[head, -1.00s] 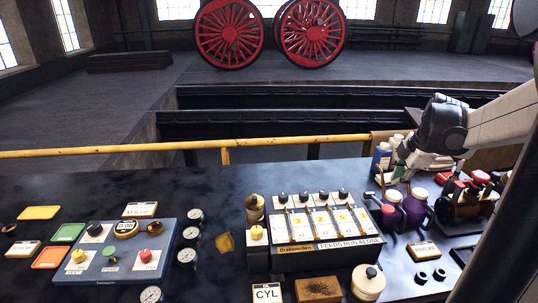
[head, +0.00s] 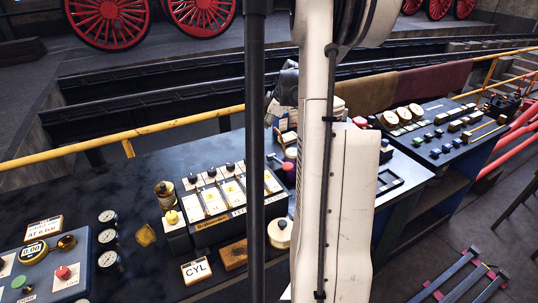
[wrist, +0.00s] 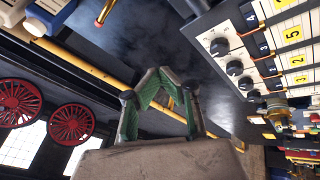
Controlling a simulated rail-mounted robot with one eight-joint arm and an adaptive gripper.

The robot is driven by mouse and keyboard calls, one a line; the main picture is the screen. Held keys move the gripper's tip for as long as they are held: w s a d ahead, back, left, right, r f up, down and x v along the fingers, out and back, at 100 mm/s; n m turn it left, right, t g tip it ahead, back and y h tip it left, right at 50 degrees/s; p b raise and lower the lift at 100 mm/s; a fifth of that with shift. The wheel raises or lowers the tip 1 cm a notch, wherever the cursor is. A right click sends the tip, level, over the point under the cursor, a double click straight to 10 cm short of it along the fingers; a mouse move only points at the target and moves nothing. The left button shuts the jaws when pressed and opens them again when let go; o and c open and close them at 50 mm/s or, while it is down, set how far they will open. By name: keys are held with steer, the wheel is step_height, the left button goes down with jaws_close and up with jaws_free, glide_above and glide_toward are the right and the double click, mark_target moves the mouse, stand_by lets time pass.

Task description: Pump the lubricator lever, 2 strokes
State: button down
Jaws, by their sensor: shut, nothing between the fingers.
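The lubricator (head: 215,213) is a dark box on the bench with several numbered white feed plates and black knobs on top. Its knobs and plates also show at the right of the wrist view (wrist: 240,68). A thin dark arm with a red knob (head: 288,167) stands at its right side; it looks like the lever, partly hidden behind my arm. My gripper (wrist: 160,90) has green-lined fingers, is shut and empty, and is apart from the lubricator. In the head view it is mostly hidden behind a post and my arm, near the rear of the bench.
A blue gauge box (head: 55,268) and round gauges (head: 108,237) stand left of the lubricator. A yellow rail (head: 165,127) runs behind the bench.

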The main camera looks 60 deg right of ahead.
steer(key=shift+f, duration=0.1)
steer(key=b, duration=0.4)
glide_above(272, 155)
steer(key=w+d, duration=0.1)
steer(key=w, duration=0.1)
step_height(272, 155, down, 6)
steer(key=shift+s+f, duration=0.1)
steer(key=shift+f, duration=0.1)
steer(key=shift+s+a+f+b, duration=0.15)
steer(key=shift+f+b, duration=0.15)
steer(key=shift+f, duration=0.15)
steer(key=shift+s+f+b, duration=0.15)
steer(key=shift+f+b, duration=0.1)
steer(key=shift+f, duration=0.2)
steer(key=shift+f, duration=0.1)
steer(key=shift+s+a+f+b, duration=0.1)
steer(key=shift+f+b, duration=0.25)
steer(key=shift+b, duration=0.1)
steer(key=shift+s+a+f+b, duration=0.1)
steer(key=shift+s+f+b, duration=0.1)
steer(key=shift+f+b, duration=0.35)
stand_by(1.0)
steer(key=shift+s+a+f+b, duration=0.2)
steer(key=shift+f+b, duration=0.1)
steer(key=shift+f, duration=0.25)
stand_by(0.3)
steer(key=shift+d+f, duration=0.1)
steer(key=shift+f, duration=0.2)
steer(key=shift+r, duration=0.2)
stand_by(0.7)
